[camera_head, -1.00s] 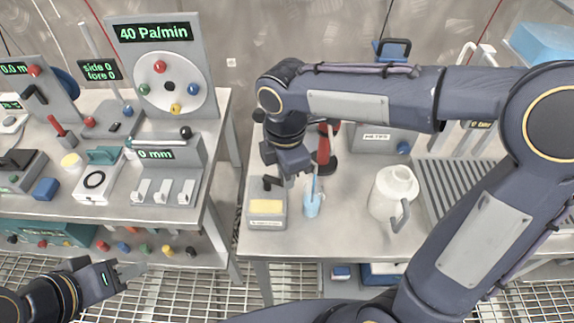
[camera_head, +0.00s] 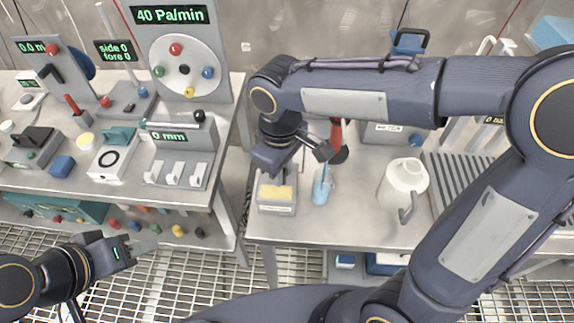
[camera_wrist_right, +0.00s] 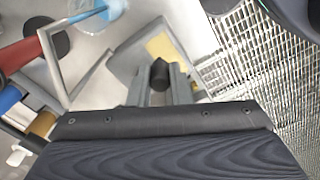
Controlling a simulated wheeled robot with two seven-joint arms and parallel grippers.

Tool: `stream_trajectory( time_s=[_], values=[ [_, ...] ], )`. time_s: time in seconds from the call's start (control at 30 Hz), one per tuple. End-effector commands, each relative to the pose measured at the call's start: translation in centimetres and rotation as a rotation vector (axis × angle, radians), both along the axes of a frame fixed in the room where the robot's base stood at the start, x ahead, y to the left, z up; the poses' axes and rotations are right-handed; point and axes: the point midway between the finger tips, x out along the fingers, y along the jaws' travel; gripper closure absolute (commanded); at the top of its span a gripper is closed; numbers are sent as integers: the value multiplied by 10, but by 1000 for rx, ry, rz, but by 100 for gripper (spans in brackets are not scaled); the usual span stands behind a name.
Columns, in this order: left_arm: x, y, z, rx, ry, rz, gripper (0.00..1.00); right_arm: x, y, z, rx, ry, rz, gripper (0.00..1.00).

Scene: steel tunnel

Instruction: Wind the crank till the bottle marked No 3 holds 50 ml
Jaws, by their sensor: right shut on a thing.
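My right gripper (camera_head: 290,165) is over the right bench, above a grey box with a yellow panel (camera_head: 275,192). The right wrist view shows its two fingers shut on a black knob (camera_wrist_right: 160,74), with the box's yellow panel behind. My arm hides most of the crank in the head view. A small clear vessel with light blue contents (camera_head: 322,191) and a blue stick stands right of the box; part of it shows in the right wrist view (camera_wrist_right: 113,8). No "No 3" mark is legible. My left gripper (camera_head: 143,247) is empty in front of the left bench; its finger gap is unclear.
A white jug (camera_head: 403,184) stands to the right, near a ribbed grey rack (camera_head: 458,185). A red upright piece with a black base (camera_head: 337,135) stands behind the vessel. The left bench holds a "40 Pa/min" panel (camera_head: 170,15) and a "0 mm" device (camera_head: 170,137).

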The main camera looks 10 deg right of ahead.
Motion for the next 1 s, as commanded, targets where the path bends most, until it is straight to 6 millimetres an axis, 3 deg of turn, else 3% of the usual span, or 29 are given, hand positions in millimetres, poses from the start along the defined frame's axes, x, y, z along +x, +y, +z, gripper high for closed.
stream_trajectory(
  time_s=[1.0],
  values=[
    [0, 0, 9, 0, 0, 0, 64, 20, 37, 2, 2, -2, -964, 100]
  ],
)
